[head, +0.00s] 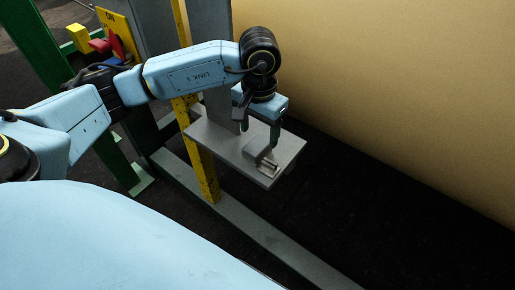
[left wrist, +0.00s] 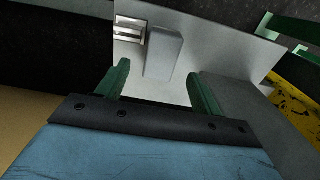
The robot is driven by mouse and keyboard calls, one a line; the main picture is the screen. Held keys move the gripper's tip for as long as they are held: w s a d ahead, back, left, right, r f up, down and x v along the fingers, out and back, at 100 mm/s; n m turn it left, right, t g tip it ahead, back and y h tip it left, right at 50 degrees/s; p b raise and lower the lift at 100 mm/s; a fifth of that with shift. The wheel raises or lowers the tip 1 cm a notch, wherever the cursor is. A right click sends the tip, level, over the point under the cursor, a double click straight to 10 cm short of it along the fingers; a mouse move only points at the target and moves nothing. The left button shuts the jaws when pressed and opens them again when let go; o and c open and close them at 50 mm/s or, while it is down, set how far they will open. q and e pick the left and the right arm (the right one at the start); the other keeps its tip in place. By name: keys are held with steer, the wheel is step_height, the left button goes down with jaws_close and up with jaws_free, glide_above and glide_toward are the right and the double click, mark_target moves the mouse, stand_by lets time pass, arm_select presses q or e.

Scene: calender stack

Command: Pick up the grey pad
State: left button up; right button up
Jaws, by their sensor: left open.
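The grey pad (head: 256,146) is a small rounded block on a light grey shelf (head: 291,150) in the head view. In the left wrist view the pad (left wrist: 164,54) stands out from the shelf plate, beside a shiny metal piece (left wrist: 129,34). My left gripper (head: 258,135) is just above the pad, pointing down, with its jaws apart. In the left wrist view the two green fingers of the gripper (left wrist: 157,72) lie on either side of the pad's near end. I cannot tell whether they touch it. My right gripper is not in view.
A yellow post (head: 202,165) and a grey upright (head: 218,105) stand close to the shelf's left side. A large tan roll (head: 400,80) fills the right. A grey floor beam (head: 260,232) runs below. Red, yellow and blue parts (head: 98,45) sit at upper left.

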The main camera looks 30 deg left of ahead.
mark_target(257, 144)
arm_select(q)
steer(key=f, duration=0.4)
steer(key=shift+s+f, duration=0.25)
steer(key=shift+f, duration=0.3)
steer(key=c, duration=1.2)
step_height(257, 144, up, 9)
steer(key=shift+w+d, duration=0.1)
steer(key=shift+d, duration=0.05)
steer(key=shift+n, duration=0.4)
steer(key=d, duration=0.2)
steer(key=w+d, duration=0.1)
steer(key=d, duration=0.1)
steer(key=shift+w+d+f, duration=0.1)
steer(key=shift+w+d, duration=0.1)
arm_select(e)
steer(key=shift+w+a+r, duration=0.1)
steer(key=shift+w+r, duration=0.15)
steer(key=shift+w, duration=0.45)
